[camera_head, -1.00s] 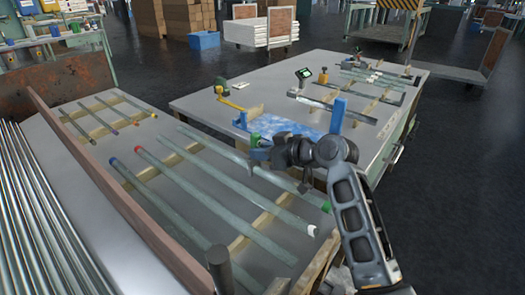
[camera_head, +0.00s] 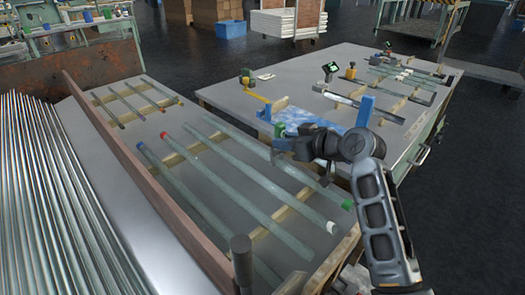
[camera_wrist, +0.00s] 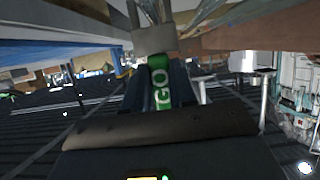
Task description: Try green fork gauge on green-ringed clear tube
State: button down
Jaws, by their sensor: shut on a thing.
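The green fork gauge (camera_wrist: 161,88) is held between the fingers of my gripper (camera_head: 283,146). Its green handle with "GO" lettering shows in the wrist view, with a grey metal part beyond it. The green-ringed clear tube (camera_head: 285,164) lies slantwise on wooden rests on the nearer table, the rightmost of its group. Its green ring (camera_head: 347,204) is at the near right end. My gripper is above the gap between the two tables, beside the tube's right side and apart from its ring. The fork's opening cannot be made out.
Other tubes lie parallel to the left, with white (camera_head: 331,227), red (camera_head: 163,134) and blue (camera_head: 142,145) ends. A brown rail (camera_head: 140,175) separates them from stacked bare tubes. Blue posts (camera_head: 365,111) stand on the far table (camera_head: 225,92), which holds more tubes and small tools.

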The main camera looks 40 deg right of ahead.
notch_tip(320, 180, up, 6)
jog(key=p, duration=0.4)
jog(key=shift+p, duration=0.35)
dwell(0.7)
